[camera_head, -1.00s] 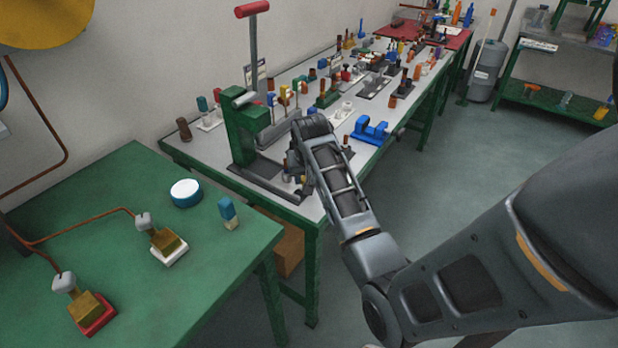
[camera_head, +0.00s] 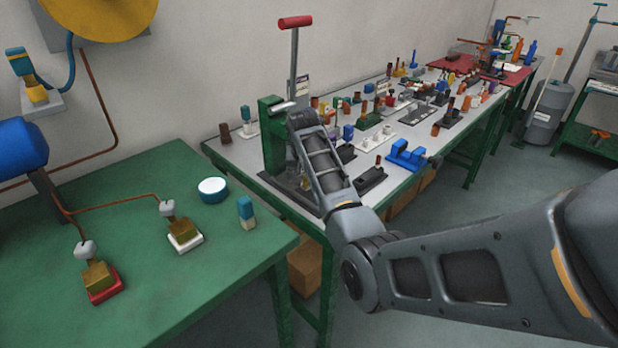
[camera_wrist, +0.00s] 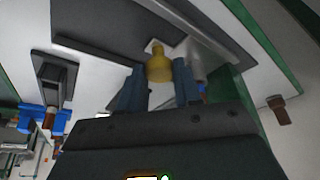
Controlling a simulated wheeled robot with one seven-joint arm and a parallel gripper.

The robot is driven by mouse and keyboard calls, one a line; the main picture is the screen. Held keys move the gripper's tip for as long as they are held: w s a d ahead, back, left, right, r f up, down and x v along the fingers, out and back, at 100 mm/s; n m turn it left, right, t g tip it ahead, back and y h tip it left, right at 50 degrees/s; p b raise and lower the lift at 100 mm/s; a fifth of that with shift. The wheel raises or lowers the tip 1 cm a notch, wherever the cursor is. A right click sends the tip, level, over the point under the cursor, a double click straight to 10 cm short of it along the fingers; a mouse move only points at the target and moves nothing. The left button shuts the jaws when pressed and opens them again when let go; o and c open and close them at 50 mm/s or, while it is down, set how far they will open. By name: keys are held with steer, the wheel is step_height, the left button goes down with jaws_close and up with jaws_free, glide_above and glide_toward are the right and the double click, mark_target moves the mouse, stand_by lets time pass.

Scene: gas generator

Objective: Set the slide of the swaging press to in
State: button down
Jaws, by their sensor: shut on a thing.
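The swaging press (camera_head: 270,135) is a green upright frame on a dark base plate at the near end of the grey bench. Its long lever, with a red handle (camera_head: 295,22), stands upright. In the wrist view my gripper (camera_wrist: 159,80) has its two blue-grey fingers on either side of a yellow knob (camera_wrist: 159,66) and is shut on it. The knob sits over the press's dark plate and appears to belong to the slide. In the head view my arm hides the knob, the fingers and much of the press's front, so the slide's position cannot be told.
The grey bench (camera_head: 235,152) carries several small tools and fixtures behind the press, including a blue fixture (camera_head: 408,155). A green table (camera_head: 150,235) stands at the left with a round white-and-blue tin (camera_head: 212,189). Open floor lies to the right.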

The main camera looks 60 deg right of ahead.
steer(key=shift+w, duration=0.15)
steer(key=c, duration=0.8)
jaws_free()
steer(key=shift+v, duration=3.85)
